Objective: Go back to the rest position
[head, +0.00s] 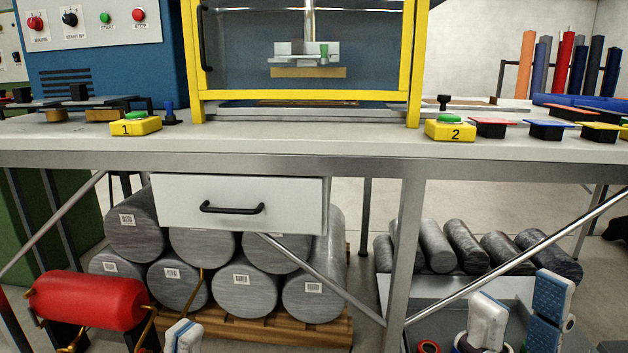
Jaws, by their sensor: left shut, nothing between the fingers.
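My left gripper (183,335) shows only its white and blue fingertips at the bottom edge, left of centre. Its fingers are together with nothing between them; the rest is below the frame. My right gripper (521,300) is at the bottom right. Its two white fingers with blue pads stand apart, and no object shows between them. Both grippers appear lower in the picture than the workbench top (330,143), in front of the bench. The yellow-framed welder (418,65) stands on the bench, away from both grippers.
A white drawer (290,203) sits under the bench top. Grey cylinders (240,288) lie on a wooden pallet (300,331) below. A red tank (88,300) is at the lower left. Button boxes 1 (135,127) and 2 (450,131) sit on the bench edge.

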